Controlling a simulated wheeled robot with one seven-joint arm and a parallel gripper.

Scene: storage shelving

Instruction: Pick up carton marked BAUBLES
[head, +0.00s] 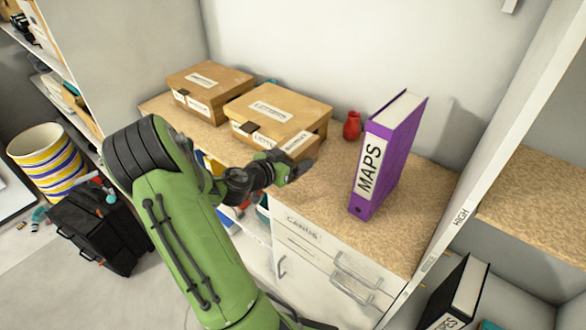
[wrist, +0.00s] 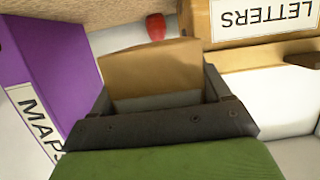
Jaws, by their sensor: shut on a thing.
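A small brown carton (head: 306,151) with a white label (head: 297,143) is at the front of the counter, held in my gripper (head: 290,172). The label's lettering is too small to read with certainty. In the wrist view the carton (wrist: 150,72) sits between the two dark fingers of my gripper (wrist: 158,95), which is shut on it. I cannot tell whether its underside touches the counter. My gripper hides its lower part.
A larger carton marked LETTERS (head: 295,106) stands close behind, with another lidded carton (head: 212,82) to its left. A purple MAPS binder (head: 398,145) stands upright to the right. A red vase (head: 352,126) is behind. The counter (head: 315,212) is clear in front of the binder.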

